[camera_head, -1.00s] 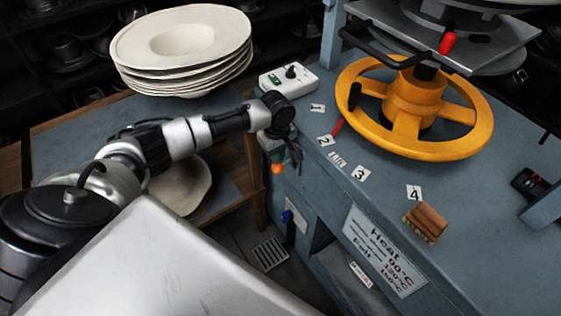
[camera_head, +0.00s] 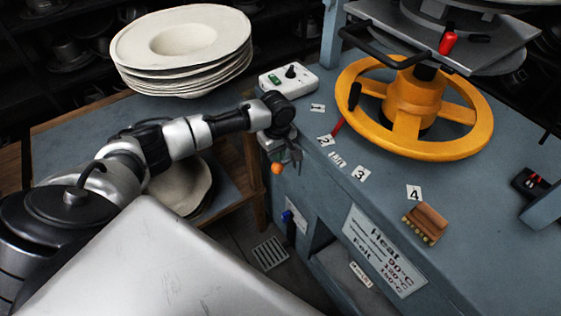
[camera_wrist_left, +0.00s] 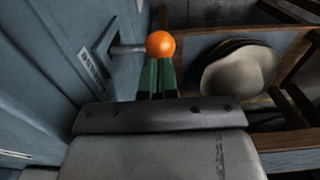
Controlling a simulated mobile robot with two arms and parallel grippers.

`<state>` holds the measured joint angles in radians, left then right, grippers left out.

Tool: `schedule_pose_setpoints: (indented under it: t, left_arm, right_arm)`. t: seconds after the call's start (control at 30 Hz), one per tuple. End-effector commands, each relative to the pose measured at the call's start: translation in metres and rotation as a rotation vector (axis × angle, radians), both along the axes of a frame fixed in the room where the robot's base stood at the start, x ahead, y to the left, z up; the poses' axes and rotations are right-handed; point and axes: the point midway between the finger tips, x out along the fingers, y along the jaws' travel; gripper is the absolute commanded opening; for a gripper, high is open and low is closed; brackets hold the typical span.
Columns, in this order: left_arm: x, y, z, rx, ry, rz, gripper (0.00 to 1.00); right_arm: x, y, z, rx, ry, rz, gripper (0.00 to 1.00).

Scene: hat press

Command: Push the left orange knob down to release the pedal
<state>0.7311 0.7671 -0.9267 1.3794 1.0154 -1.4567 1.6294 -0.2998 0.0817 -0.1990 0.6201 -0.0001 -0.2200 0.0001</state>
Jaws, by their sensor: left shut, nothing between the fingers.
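The left orange knob (camera_head: 277,168) is a small ball on the side of the blue press table, below its left edge. In the left wrist view the orange knob (camera_wrist_left: 160,44) sits on the end of a short metal rod that comes out of a slot in the table's side. My left gripper (camera_head: 295,160) is shut and empty, close beside the knob. In the left wrist view its green fingertips (camera_wrist_left: 158,63) lie together just at the knob's near edge; I cannot tell whether they touch it. The pedal is not clearly visible. My right gripper is not in view.
A yellow handwheel (camera_head: 415,105) stands on the press table (camera_head: 480,210). A white switch box (camera_head: 289,78) and a brush (camera_head: 424,224) rest on it. A stack of pale hats (camera_head: 180,45) is at the upper left. A pale hat (camera_wrist_left: 240,72) lies on a shelf beyond the knob.

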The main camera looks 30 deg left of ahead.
Motion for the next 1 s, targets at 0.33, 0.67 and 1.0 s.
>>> schedule_pose_setpoints:
  t: [0.33,0.67,1.0]
  left_arm:
    - [0.000,0.000,-0.007,0.000,0.001,0.001,0.00]
    - [0.000,-0.001,-0.020,-0.002,0.001,0.001,0.00]
    - [0.000,0.000,-0.034,0.000,0.001,0.000,0.00]
  right_arm:
    - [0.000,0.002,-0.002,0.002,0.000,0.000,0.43]
    - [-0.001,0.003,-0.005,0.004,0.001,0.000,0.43]
    - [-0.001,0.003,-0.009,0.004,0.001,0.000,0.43]
